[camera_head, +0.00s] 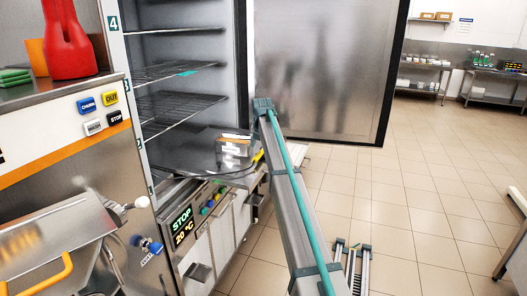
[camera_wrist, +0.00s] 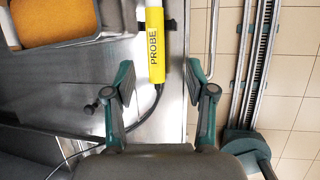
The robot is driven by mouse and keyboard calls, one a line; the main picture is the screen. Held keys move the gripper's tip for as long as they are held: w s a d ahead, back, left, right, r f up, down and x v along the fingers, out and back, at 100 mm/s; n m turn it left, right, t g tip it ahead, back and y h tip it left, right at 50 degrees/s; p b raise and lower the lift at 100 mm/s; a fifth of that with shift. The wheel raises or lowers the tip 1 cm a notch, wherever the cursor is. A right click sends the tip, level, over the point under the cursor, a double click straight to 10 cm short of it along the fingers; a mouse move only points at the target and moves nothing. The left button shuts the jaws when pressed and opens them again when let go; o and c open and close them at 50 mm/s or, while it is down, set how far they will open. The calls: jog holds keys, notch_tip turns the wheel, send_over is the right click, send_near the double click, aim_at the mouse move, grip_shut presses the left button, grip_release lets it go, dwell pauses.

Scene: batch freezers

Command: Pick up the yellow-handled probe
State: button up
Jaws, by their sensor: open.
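The yellow probe handle (camera_wrist: 156,45), marked PROBE, lies lengthwise on a steel surface at the top middle of the wrist view. A dark cable runs from its near end and curves down to the left. My gripper (camera_wrist: 159,67) is open, with one finger on each side of the handle's line; its near end shows between the fingertips, and I see no contact. In the head view a small yellow piece of the probe (camera_head: 259,156) shows at the shelf's right edge beside my arm. My gripper is hidden there.
A steel pan with orange-brown contents (camera_wrist: 55,22) sits just left of the probe. The open freezer (camera_head: 185,85) has wire racks, and its door (camera_head: 320,70) stands open at the right. A control panel (camera_head: 182,225) is below.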

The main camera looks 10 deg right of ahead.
aim_at(259, 154)
jog(key=x, duration=0.2)
jog(key=p+x, duration=0.1)
jog(key=x, duration=0.1)
jog(key=p+x, duration=0.1)
jog(key=x, duration=0.1)
jog(key=shift+w+a+r, duration=0.1)
jog(key=shift+w+a, duration=0.1)
jog(key=shift+a, duration=0.1)
jog(key=shift+w+f, duration=0.1)
jog(key=shift+f, duration=0.2)
jog(key=shift+f, duration=0.25)
dwell(0.3)
grip_shut()
